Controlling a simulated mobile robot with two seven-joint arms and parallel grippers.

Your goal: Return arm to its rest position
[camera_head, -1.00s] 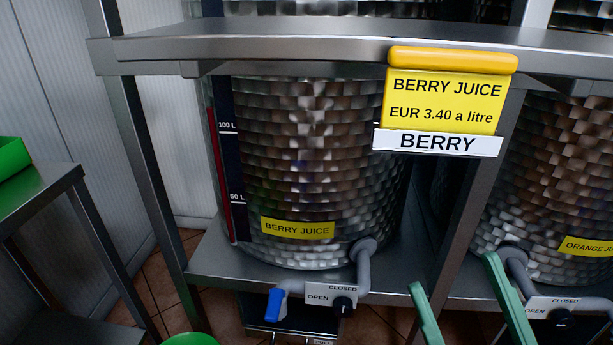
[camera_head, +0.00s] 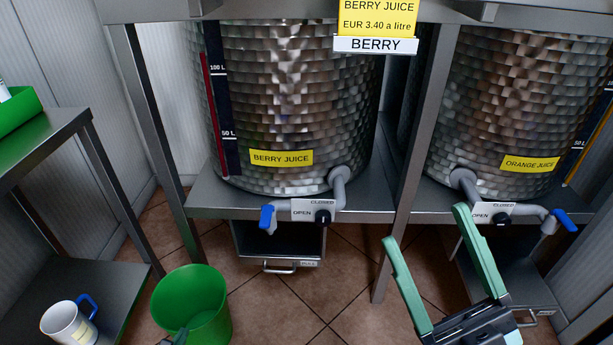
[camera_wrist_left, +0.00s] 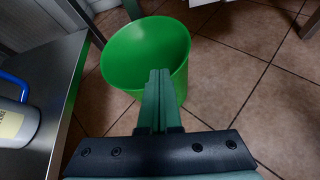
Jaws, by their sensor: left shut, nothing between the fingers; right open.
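My left gripper is shut and empty. In the left wrist view its two green fingers (camera_wrist_left: 158,85) lie together, pointing toward the green bucket. In the head view only a small tip of it (camera_head: 178,338) shows at the bottom edge, in front of the green bucket (camera_head: 196,300). My right gripper (camera_head: 423,225) is open in the head view, its two green fingers spread wide with nothing between them. It appears in front of the shelf stand, below the orange juice tank.
The berry juice tank (camera_head: 290,100) and orange juice tank (camera_head: 520,100) stand on a metal shelf (camera_head: 290,205) with taps. At left is a metal table (camera_head: 40,140) with a green tray (camera_head: 18,125). A white mug (camera_head: 68,324) stands on its lower shelf. Tiled floor lies between.

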